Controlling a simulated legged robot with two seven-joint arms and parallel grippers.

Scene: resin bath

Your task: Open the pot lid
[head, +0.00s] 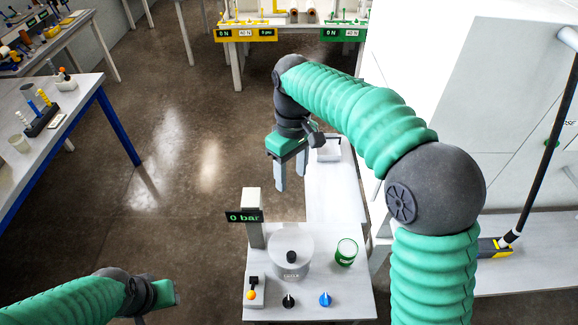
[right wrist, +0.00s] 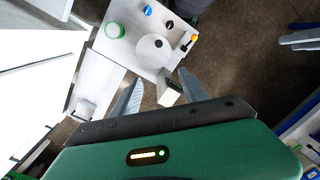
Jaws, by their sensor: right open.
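The pot (head: 289,270) is a grey cylinder on the small white bench. Its round pale lid (head: 302,243) with a black knob (head: 291,257) lies on top. In the right wrist view the lid (right wrist: 148,52) and knob (right wrist: 159,44) show from above. My right gripper (head: 291,187) is open and empty, fingers down, behind the gauge post and away from the pot. Its two fingers (right wrist: 160,78) stand apart in the wrist view. My left gripper (head: 160,298) is low at the left in the head view, off the bench; its fingers are mostly hidden.
A gauge post (head: 254,222) reading 0 bar stands behind the pot. A green jar (head: 346,252) is at its right. A white tray (head: 329,152) sits farther back.

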